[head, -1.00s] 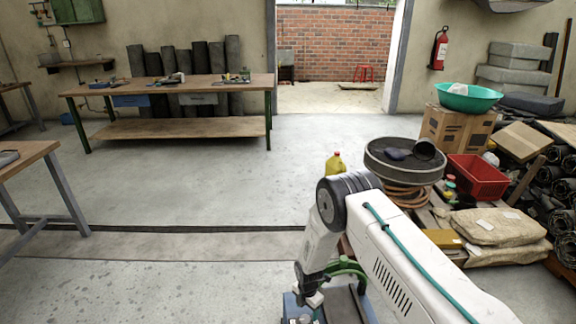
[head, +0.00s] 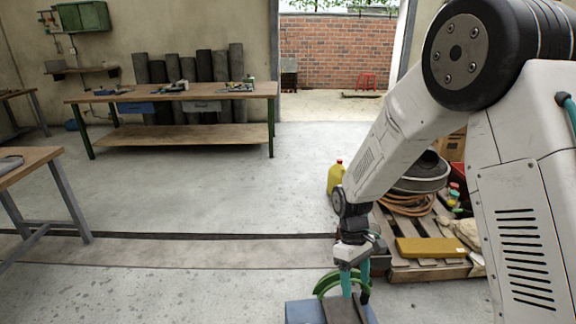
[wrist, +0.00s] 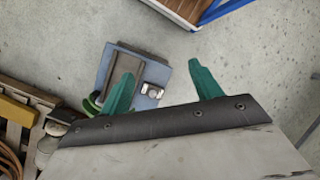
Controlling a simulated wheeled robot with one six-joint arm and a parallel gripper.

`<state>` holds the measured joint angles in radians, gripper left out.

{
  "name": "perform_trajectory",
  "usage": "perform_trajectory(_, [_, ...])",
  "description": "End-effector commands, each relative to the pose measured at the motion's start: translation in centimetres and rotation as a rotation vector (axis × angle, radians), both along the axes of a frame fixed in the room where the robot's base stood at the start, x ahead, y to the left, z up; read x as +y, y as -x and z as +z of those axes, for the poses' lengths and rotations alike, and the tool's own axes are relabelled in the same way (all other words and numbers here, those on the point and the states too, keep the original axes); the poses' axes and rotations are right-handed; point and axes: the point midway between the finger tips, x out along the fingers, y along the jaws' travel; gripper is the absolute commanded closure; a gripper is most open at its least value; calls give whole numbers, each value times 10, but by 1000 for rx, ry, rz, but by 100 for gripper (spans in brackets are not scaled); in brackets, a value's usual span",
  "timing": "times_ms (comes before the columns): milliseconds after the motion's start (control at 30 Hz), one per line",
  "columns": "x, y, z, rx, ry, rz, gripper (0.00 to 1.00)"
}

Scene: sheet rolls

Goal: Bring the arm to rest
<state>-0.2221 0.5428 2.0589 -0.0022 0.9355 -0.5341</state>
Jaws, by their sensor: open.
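My arm (head: 395,135) fills the right of the head view, with its elbow high at the top right and its forearm slanting down to the left. My gripper (head: 355,284) hangs below the wrist, pointing down over the low blue-grey unit at the bottom edge. In the wrist view my gripper (wrist: 160,68) shows two green fingers spread wide apart, with nothing between them. The wrist view looks down on the blue-grey unit and the floor.
A pallet (head: 430,270) with coiled hose and a yellow box (head: 432,247) lies right of my gripper. A yellow jug (head: 336,177) stands behind the forearm. A workbench (head: 180,94) is at the back. The floor (head: 230,185) at centre left is clear.

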Motion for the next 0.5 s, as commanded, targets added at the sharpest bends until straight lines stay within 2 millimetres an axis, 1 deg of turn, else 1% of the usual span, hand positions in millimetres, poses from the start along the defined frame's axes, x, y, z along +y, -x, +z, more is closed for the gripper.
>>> perform_trajectory(33, [-7,9,26,-17,16,-56,36])
perform_trajectory(67, [-11,15,39,-22,26,-91,36])
perform_trajectory(100, [-15,24,56,-31,40,-137,36])
perform_trajectory(167, [-23,38,79,-43,61,-203,36])
perform_trajectory(200, [-28,48,95,-55,71,-247,36])
perform_trajectory(300, [-39,74,129,-81,97,-347,36])
perform_trajectory(400, [-50,101,159,-110,115,-440,36])
perform_trajectory(500, [-60,129,183,-145,126,-523,36])
